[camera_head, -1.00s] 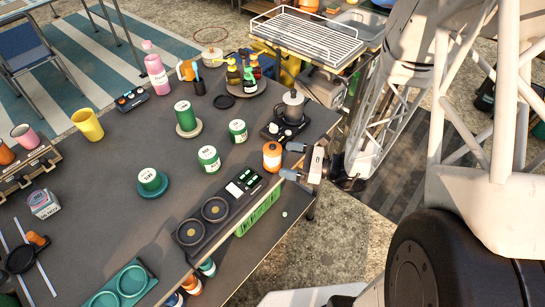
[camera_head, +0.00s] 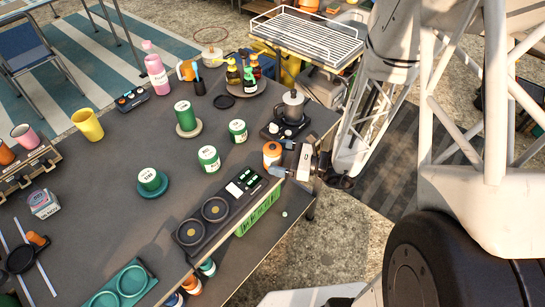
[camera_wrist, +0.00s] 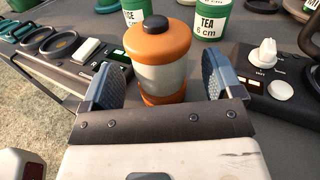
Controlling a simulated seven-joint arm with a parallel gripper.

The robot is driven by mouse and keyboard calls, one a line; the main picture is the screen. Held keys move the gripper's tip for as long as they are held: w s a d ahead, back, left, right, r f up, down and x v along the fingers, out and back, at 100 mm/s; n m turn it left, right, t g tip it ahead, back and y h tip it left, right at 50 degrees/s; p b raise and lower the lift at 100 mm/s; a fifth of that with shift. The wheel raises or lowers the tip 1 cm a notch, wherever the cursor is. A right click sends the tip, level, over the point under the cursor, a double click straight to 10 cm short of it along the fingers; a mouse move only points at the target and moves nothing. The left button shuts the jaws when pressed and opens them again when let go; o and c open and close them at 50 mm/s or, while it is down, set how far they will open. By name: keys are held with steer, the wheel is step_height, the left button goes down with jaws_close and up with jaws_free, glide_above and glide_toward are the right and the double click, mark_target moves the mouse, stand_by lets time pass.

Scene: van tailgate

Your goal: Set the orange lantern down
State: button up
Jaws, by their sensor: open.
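The orange lantern (camera_head: 272,154) stands upright near the right edge of the dark table. In the wrist view the lantern (camera_wrist: 159,62) has an orange top and base, a pale middle and a black cap. My gripper (camera_head: 281,157) is open, with one finger on either side of the lantern. In the wrist view the blue-grey pads of my gripper (camera_wrist: 160,80) flank it, with a visible gap at the right. The lowest part of the lantern is hidden behind my gripper's crossbar.
A black burner (camera_head: 280,131) with a metal pot (camera_head: 291,106) stands just behind. A black panel with two rings (camera_head: 204,220) lies in front, left of my gripper. Green-and-white tins (camera_head: 209,158) stand to the left.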

steer(key=shift+x, duration=1.1)
steer(key=c, duration=1.2)
steer(key=shift+o, duration=0.2)
steer(key=shift+r, duration=5)
